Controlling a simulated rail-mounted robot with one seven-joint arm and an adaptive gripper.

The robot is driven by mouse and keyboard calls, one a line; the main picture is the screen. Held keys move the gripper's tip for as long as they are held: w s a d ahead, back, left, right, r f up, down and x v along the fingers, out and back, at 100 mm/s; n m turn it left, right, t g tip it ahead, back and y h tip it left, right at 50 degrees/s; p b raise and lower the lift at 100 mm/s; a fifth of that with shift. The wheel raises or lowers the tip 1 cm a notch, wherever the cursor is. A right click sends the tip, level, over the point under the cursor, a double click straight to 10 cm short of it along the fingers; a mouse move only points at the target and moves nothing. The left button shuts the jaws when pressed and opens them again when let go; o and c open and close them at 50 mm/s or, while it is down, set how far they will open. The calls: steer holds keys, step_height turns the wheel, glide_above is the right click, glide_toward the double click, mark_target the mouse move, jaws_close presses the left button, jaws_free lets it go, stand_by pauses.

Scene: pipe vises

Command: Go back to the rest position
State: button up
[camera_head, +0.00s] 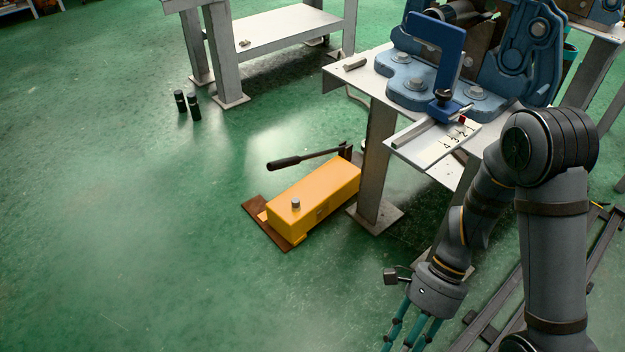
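My gripper (411,330) is at the bottom of the view, to the right of centre, at the end of my dark grey arm. Its teal fingers point down, and their tips run to or past the lower edge of the picture. The fingers appear spread apart, but the tips are not clear enough to tell the state. Nothing shows between the visible parts of the fingers. The gripper hangs over the green floor (150,250), in front of and below the vise table, apart from it.
A metal table (350,76) carries a blue pipe vise (540,60), a blue clamp (455,45) and a numbered plate (437,146). A yellow pump (315,195) with a black lever stands on the floor. Two black cylinders (194,107) stand farther back. The floor at left is clear.

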step_height(320, 180, down, 12)
steer(key=n+t+h+b, duration=0.2)
steer(key=n+h+b, duration=0.1)
steer(key=n+b, duration=0.5)
steer(key=shift+w+d+r+n+h+b, duration=0.25)
steer(key=shift+w+n+h+b, duration=0.1)
steer(key=shift+b, duration=1)
steer(key=shift+r, duration=0.1)
